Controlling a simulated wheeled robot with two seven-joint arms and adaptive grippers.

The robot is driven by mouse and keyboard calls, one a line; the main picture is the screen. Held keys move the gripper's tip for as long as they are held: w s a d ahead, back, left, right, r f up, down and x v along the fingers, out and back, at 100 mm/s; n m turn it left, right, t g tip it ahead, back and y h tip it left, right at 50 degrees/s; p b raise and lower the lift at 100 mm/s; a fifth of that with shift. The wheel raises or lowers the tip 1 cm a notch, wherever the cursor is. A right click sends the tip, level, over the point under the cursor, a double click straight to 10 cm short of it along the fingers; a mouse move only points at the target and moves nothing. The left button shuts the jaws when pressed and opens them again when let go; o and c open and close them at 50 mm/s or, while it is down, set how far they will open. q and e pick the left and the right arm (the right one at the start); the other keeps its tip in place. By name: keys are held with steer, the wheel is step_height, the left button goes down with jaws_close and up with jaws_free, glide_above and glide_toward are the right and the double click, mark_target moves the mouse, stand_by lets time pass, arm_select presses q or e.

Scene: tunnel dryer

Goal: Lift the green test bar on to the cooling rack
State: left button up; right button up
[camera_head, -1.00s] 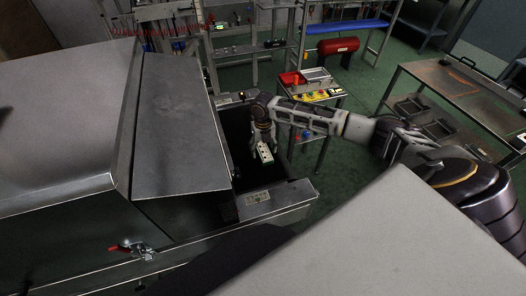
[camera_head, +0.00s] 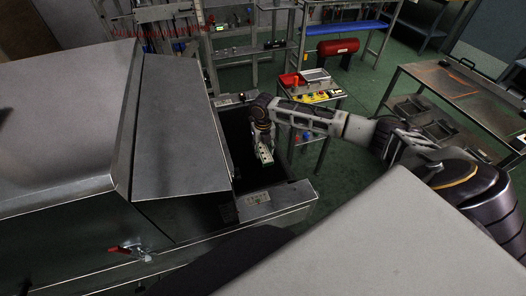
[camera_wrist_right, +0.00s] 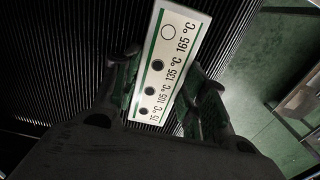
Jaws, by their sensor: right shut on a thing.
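The green test bar (camera_wrist_right: 168,58) is a flat bar with a white face, a green border, round spots and temperature labels. It also shows small in the head view (camera_head: 266,155). My right gripper (camera_wrist_right: 164,84) is shut on it, with one finger at each side of the bar; in the head view the gripper (camera_head: 262,147) points down over the dark open end of the dryer (camera_head: 183,130). In the wrist view, a dark ribbed belt (camera_wrist_right: 62,55) lies behind the bar. I cannot tell which thing is the cooling rack. My left gripper is not in view.
A metal end plate (camera_head: 285,203) borders the dryer opening in front. Behind stands a small side table (camera_head: 322,97) with a red box and buttons. A metal table (camera_head: 440,75) is at the right. Green floor (camera_head: 350,180) lies free between.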

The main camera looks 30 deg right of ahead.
mark_target(263, 150)
steer(key=shift+r, duration=0.1)
step_height(263, 150, up, 10)
stand_by(0.6)
stand_by(0.8)
